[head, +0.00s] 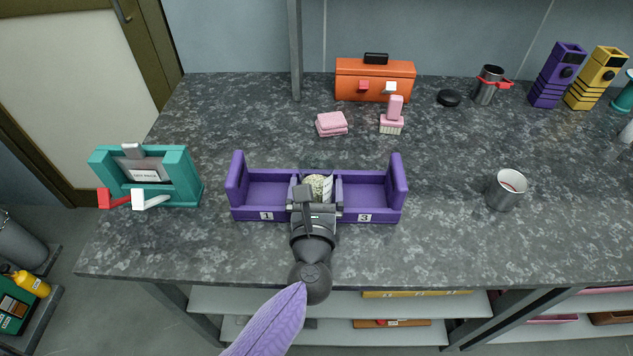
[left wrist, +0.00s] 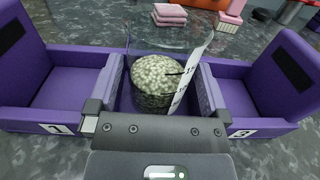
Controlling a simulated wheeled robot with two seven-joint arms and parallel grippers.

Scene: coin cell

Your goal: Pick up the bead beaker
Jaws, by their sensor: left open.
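The bead beaker (head: 318,184) is a clear glass filled with pale green beads, with a white marked scale on its side. It stands upright in the middle compartment of the purple rack (head: 264,215), between the bays labelled 1 and 3. In the left wrist view the bead beaker (left wrist: 154,84) is straight ahead, its clear rim rising above the beads. My left gripper (head: 315,203) is open at the front of the middle compartment, close to the beaker. Its fingers show at either side low in the left wrist view; whether they touch the glass is unclear. My right gripper is out of view.
A teal stand (head: 183,190) with red and white levers is at the left. An orange box (head: 374,80), pink sponges (head: 331,124) and a pink brush (head: 393,120) lie behind the rack. A grey cup (head: 506,190) stands right. The worktop (head: 450,250) between is clear.

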